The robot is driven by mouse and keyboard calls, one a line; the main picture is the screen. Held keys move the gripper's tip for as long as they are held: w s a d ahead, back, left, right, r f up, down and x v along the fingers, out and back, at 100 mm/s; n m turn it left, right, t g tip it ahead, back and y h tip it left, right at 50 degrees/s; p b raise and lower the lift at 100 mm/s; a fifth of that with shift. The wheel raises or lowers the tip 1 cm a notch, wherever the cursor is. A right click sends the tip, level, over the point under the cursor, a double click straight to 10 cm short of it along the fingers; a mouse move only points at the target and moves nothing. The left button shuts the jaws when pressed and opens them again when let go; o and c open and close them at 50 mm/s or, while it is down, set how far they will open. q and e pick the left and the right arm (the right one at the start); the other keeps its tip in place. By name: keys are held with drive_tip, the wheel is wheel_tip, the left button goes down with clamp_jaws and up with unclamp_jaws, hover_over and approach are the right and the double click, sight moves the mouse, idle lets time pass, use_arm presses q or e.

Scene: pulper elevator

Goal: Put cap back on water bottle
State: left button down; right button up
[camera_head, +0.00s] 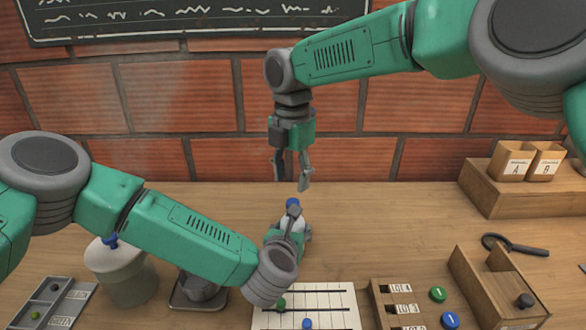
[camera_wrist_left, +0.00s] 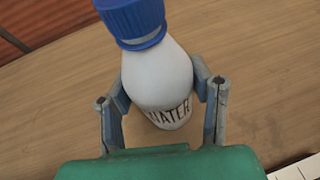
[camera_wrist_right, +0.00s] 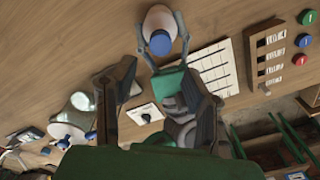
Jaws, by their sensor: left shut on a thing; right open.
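The white water bottle (camera_wrist_left: 160,72), with dark WATER lettering, stands on the wooden table. In the left wrist view a blue cap (camera_wrist_left: 133,20) sits on its neck; whether it is tightened I cannot tell. The cap also shows in the head view (camera_head: 292,202) and the right wrist view (camera_wrist_right: 160,43). My left gripper (camera_wrist_left: 160,88) is shut around the bottle's body, one finger on each side. In the head view my left gripper partly hides the bottle. My right gripper (camera_head: 291,172) is open and empty, pointing down above the cap, apart from it.
A pale jar (camera_head: 125,275) with a blue knob stands at the left. A white lined board (camera_head: 330,298) lies in front. A wooden lot panel (camera_head: 395,300) and a wooden tray (camera_head: 490,290) lie at the right. Small boxes (camera_head: 528,160) stand on a raised block behind.

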sight(292, 200)
drive_tip(key=n, duration=0.4)
drive_tip(key=shift+w+d+r, duration=0.1)
drive_tip(key=shift+w+r, duration=0.05)
drive_tip(key=shift+r, duration=0.2)
drive_tip(key=n, duration=0.3)
drive_tip(key=shift+w+r+n, duration=0.15)
drive_tip(key=shift+r+n, duration=0.2)
drive_tip(key=shift+n, duration=0.05)
drive_tip(key=shift+f, duration=4)
